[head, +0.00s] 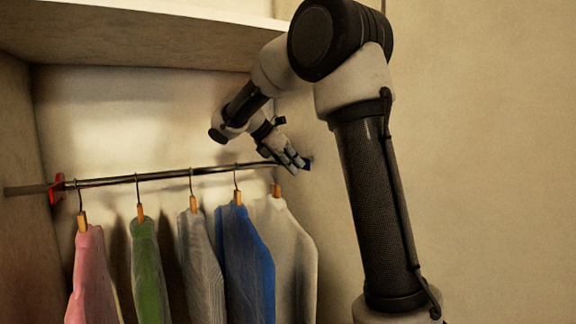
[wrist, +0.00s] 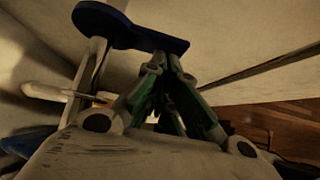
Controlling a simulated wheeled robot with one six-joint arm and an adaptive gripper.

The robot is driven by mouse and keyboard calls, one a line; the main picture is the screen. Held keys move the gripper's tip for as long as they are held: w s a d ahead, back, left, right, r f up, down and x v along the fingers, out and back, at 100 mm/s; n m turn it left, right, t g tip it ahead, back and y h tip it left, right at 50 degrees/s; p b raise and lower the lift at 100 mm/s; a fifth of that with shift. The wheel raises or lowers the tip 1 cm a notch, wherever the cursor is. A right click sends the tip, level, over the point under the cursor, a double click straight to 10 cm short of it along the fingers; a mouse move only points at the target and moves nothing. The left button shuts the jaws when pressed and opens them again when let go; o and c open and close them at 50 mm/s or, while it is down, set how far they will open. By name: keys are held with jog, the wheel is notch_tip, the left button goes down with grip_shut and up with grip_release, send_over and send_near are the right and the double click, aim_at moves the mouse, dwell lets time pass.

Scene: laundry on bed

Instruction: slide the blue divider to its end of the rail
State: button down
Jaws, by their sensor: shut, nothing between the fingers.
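The blue divider (head: 307,164) is at the right end of the metal rail (head: 150,177), by the right side wall. In the wrist view the blue divider (wrist: 130,28) is a dark blue plate with a rounded end around the rail (wrist: 92,68) and a tab reaching right. My gripper (head: 298,164) is at the rail's right end, just left of the divider and partly covering it. In the wrist view the fingers of my gripper (wrist: 168,62) are shut and empty, their tips close to the tab. I cannot tell whether they touch it.
A red divider (head: 57,188) is at the rail's left end. Pink (head: 91,275), green (head: 147,270), grey (head: 199,260), blue (head: 247,265) and beige (head: 290,250) garments hang between. The beige one hangs just below my gripper. A shelf (head: 130,35) is above.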

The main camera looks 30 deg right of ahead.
jog(key=d, duration=0.3)
jog(key=shift+d, duration=0.35)
jog(key=a+f+v, duration=0.2)
jog(key=v, duration=1.1)
jog(key=shift+w, duration=0.1)
